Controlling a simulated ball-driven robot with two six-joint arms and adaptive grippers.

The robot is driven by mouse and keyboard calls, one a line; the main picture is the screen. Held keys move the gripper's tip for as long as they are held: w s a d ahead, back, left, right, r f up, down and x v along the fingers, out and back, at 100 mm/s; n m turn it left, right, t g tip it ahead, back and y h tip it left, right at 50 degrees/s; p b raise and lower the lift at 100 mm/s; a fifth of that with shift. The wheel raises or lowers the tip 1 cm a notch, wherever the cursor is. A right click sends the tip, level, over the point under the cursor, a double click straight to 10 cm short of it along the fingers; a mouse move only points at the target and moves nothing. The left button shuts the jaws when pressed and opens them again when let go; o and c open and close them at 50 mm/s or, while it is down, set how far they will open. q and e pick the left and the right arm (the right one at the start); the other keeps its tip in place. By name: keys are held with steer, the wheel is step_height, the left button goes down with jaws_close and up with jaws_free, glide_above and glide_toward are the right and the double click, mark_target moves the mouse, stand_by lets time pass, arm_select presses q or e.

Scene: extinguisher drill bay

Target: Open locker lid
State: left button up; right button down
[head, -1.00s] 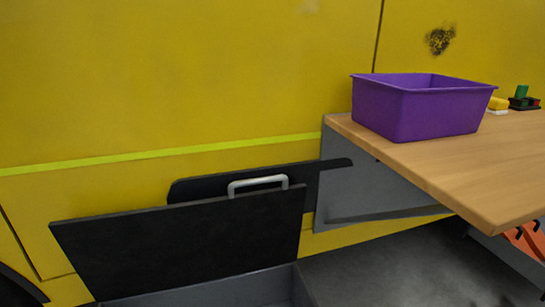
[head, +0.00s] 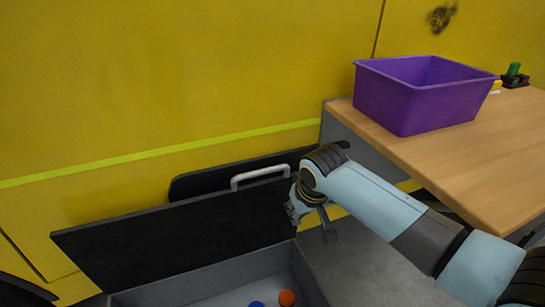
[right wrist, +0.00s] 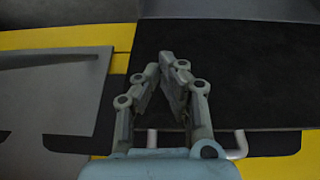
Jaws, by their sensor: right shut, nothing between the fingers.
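The dark locker lid (head: 175,240) stands raised and tilted back above the grey locker box (head: 200,290). Its pale handle (head: 260,178) shows just above the lid's upper edge, with its lower part hidden. My right gripper (head: 300,208) is at the lid's right edge, shut and empty. In the right wrist view the fingertips of my right gripper (right wrist: 174,64) are close together in front of the lid (right wrist: 235,75), with the handle (right wrist: 239,147) behind the fingers. I cannot tell whether the gripper touches the lid. My left gripper is not in view.
A blue item (head: 256,304) and an orange item (head: 287,298) lie in the box. A purple bin (head: 420,100) stands on the wooden table (head: 480,170) at right. The yellow wall (head: 150,80) is behind the lid. Floor right of the box is partly covered by my arm.

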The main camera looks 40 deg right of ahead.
steer(key=t+p, duration=0.2)
glide_toward(277, 168)
steer(key=w, duration=0.2)
steer(key=r, duration=0.1)
arm_select(q)
steer(key=b, duration=0.3)
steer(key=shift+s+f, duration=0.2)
arm_select(e)
steer(key=x, duration=0.6)
steer(key=w+x, duration=0.1)
steer(key=x, duration=0.3)
steer(key=shift+s+d+r, duration=0.1)
steer(key=shift+d+r, duration=0.2)
steer(key=shift+r, duration=0.05)
